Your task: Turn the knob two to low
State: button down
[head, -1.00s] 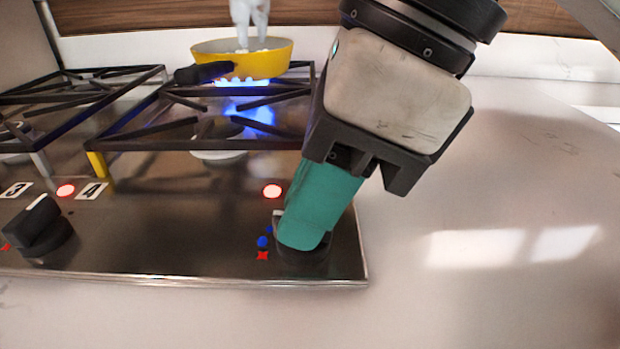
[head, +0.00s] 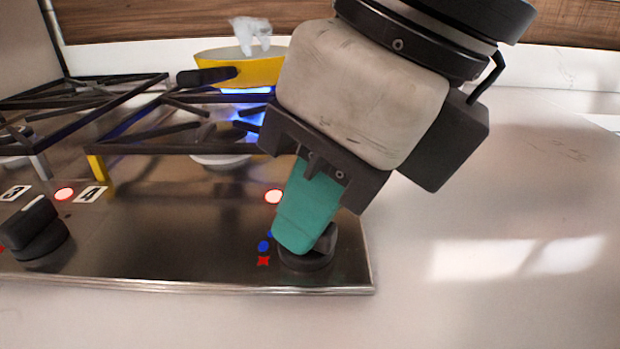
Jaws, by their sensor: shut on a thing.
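A dark round knob (head: 307,262) sits at the right front corner of the steel cooktop (head: 160,235). My gripper (head: 300,245) reaches down from the upper right, and its teal fingers are shut on this knob. The fingers hide much of the knob, and I cannot see its pointer or a number label. A blue dot and a red mark show just to the knob's left. A lit red indicator (head: 274,197) is behind it. Blue flame (head: 245,115) burns at the burner behind, under a yellow pan (head: 268,72).
Another black knob (head: 34,228) with a white pointer line stands at the left, near labels 3 and 4 (head: 90,195) and a lit red indicator (head: 64,194). Black grates (head: 150,148) cover the burners. The white counter (head: 480,220) on the right is clear.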

jog(key=m+t+h+b, duration=0.1)
jog(key=m+b, duration=0.1)
jog(key=m, duration=0.2)
jog(key=shift+s+m, duration=0.1)
jog(key=shift+m, duration=0.3)
jog(key=shift+a, duration=0.1)
dwell(0.3)
jog(key=c, duration=1.1)
grip_release()
jog(key=shift+r, duration=0.1)
